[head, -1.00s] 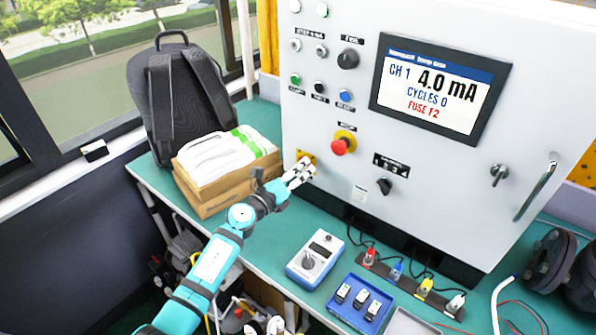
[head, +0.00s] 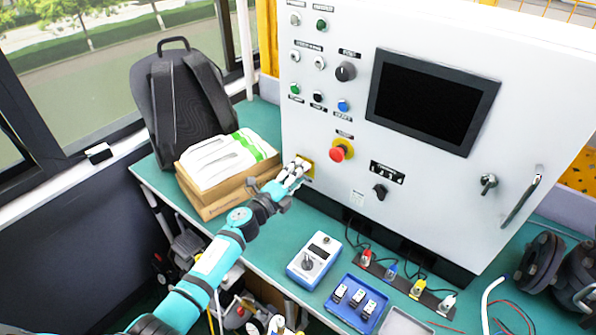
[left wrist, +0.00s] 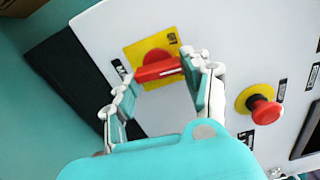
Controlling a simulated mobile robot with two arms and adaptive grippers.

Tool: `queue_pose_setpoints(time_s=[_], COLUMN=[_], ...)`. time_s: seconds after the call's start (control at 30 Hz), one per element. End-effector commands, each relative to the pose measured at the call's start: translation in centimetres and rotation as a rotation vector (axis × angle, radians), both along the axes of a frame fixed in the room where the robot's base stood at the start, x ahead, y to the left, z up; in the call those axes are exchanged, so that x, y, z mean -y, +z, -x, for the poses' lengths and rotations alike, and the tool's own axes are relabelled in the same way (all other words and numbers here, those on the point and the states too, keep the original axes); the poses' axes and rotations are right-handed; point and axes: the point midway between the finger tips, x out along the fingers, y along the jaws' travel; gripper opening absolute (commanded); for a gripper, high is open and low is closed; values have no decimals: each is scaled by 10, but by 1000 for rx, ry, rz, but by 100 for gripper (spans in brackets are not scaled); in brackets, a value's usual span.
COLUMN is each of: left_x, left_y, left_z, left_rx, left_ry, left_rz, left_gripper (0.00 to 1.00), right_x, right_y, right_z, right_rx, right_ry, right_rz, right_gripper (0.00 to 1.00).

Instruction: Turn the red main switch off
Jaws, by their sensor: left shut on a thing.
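The red main switch is a red bar handle (left wrist: 158,71) on a yellow plate (left wrist: 151,47), seen in the left wrist view. My left gripper (left wrist: 160,78) has its fingers on either side of the bar, shut on its ends, and the bar runs across between them. In the head view my left gripper (head: 295,175) is at the lower left of the white cabinet front. There it hides the handle, and only part of the yellow plate (head: 309,158) shows. The cabinet's screen (head: 430,100) is black. My right gripper is not in view.
A red emergency button (head: 339,151) sits right of the switch, with a black selector (head: 380,191) lower right. A cardboard box (head: 222,189) with white packs stands left of my gripper. A blue meter (head: 314,260) and a blue tray (head: 356,303) lie on the green bench.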

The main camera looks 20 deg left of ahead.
Motion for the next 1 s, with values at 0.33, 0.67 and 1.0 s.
queue_pose_setpoints(time_s=[0.33, 0.67, 1.0], left_x=[-1, -2, -2], left_y=[3, 3, 3], left_z=[0, 0, 0], left_rx=[-115, -215, -283], left_ry=[2, 2, 2], left_rz=[307, 584, 772], left_gripper=[17, 17, 17], right_x=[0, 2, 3], right_y=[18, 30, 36], right_z=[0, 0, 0], right_rx=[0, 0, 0], right_ry=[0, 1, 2], right_rz=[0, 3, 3], right_gripper=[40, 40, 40])
